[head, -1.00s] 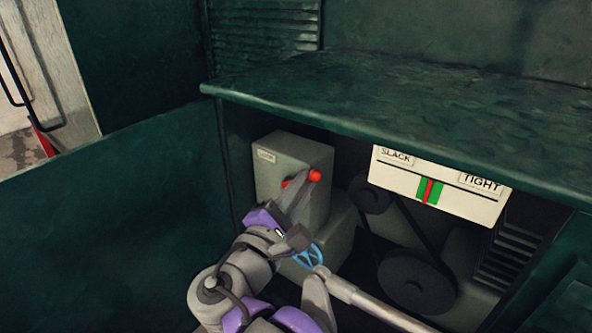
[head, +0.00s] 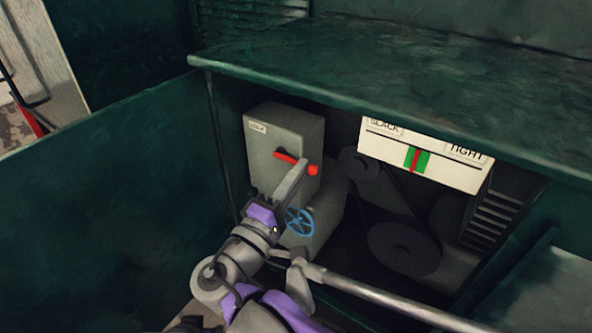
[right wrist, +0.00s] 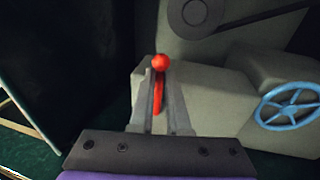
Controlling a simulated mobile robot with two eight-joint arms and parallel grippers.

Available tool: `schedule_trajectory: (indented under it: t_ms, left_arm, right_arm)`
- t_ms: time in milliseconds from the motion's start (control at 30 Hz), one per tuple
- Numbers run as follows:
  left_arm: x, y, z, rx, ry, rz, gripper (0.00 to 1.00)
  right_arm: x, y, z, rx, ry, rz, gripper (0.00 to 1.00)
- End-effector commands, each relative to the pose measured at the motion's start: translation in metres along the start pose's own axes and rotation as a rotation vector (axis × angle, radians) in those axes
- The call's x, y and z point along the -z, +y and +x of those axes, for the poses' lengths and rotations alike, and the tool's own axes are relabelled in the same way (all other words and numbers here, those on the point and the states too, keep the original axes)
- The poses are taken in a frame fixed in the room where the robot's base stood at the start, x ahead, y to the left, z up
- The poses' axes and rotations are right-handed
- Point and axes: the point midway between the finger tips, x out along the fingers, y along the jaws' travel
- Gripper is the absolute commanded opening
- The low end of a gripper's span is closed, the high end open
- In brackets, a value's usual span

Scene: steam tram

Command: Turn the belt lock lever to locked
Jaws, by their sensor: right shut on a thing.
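The belt lock lever (head: 287,157) is a red bar with a round red knob on the front of a grey box (head: 259,150). In the head view it lies nearly level, its knob end at the right and slightly lower. My right gripper (head: 300,176) reaches it from below and is shut on the lever near the knob. In the right wrist view the red lever (right wrist: 158,92) runs between the two grey fingers (right wrist: 160,105), with the knob just beyond their tips. The fingers hide part of the lever in the head view. My left gripper is out of view.
A blue handwheel (head: 299,222) sits just below the gripper. Belt pulleys (head: 403,248) and a SLACK/TIGHT gauge (head: 470,177), its red pointer on green, are to the right. A green ledge (head: 400,95) overhangs the recess. A green panel (head: 100,200) stands at the left.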

Motion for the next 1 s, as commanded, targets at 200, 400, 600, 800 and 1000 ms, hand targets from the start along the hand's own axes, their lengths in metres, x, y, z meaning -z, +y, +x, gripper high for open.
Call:
schedule_trajectory:
  t_ms: [200, 400, 600, 800, 1000]
  left_arm:
    - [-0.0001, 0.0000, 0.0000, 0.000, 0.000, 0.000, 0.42]
    - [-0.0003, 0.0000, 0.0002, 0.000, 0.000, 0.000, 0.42]
    - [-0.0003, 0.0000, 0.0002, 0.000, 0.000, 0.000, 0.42]
    - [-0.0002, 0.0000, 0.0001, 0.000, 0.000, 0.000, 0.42]
    - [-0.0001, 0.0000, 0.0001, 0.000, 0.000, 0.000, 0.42]
  right_arm:
    - [-0.0035, -0.0024, 0.0002, 0.002, -0.012, 0.009, 0.00]
    - [-0.0038, -0.0030, 0.0000, 0.003, -0.012, 0.009, 0.00]
    - [-0.0033, -0.0030, -0.0001, 0.003, -0.010, 0.008, 0.43]
    - [-0.0019, -0.0022, -0.0003, 0.002, -0.007, 0.008, 0.45]
    - [-0.0011, -0.0021, -0.0001, 0.002, -0.005, 0.008, 0.45]
